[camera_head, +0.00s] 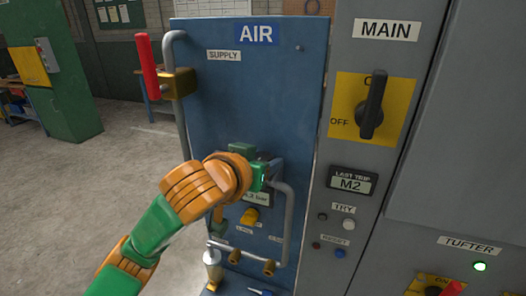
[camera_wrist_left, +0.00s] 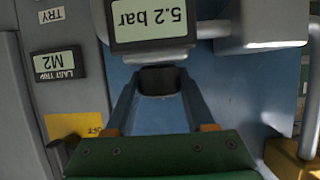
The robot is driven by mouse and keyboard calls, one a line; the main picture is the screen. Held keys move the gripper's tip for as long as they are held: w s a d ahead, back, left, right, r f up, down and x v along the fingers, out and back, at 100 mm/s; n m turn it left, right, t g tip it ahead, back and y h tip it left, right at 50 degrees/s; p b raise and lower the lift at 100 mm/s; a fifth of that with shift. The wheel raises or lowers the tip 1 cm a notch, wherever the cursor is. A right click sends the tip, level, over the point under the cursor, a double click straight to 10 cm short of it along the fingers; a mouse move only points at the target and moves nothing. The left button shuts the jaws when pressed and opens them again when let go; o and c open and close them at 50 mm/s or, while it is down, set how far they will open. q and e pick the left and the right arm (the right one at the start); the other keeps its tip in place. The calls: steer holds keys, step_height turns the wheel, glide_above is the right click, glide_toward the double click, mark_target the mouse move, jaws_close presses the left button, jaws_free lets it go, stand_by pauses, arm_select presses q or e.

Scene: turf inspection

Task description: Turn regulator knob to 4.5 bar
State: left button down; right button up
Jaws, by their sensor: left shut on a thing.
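The dark regulator knob (camera_wrist_left: 158,79) shows in the left wrist view, just beside the pressure display (camera_wrist_left: 150,20). The display reads 5.2 bar, upside down in that view. My left gripper (camera_wrist_left: 157,92) is shut on the knob, with one finger on each side of it. In the head view my left gripper (camera_head: 260,176) is at the regulator on the blue AIR panel (camera_head: 235,95), and my orange wrist hides the knob. The display (camera_head: 257,197) is partly covered there. My right gripper is not in view.
A grey pipe (camera_head: 285,225) curves right of the regulator. A red-handled supply valve (camera_head: 147,68) is at upper left. A yellow part (camera_head: 250,216) sits below the display. The MAIN switch (camera_head: 372,104) and buttons are on the grey cabinet at right. Open floor lies left.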

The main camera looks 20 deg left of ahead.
arm_select(q)
steer(key=shift+n+y+p, duration=0.55)
steer(key=shift+n+y, duration=0.55)
steer(key=shift+y, duration=0.2)
steer(key=shift+f, duration=0.1)
steer(key=c, duration=0.5)
jaws_free()
steer(key=shift+s, duration=0.15)
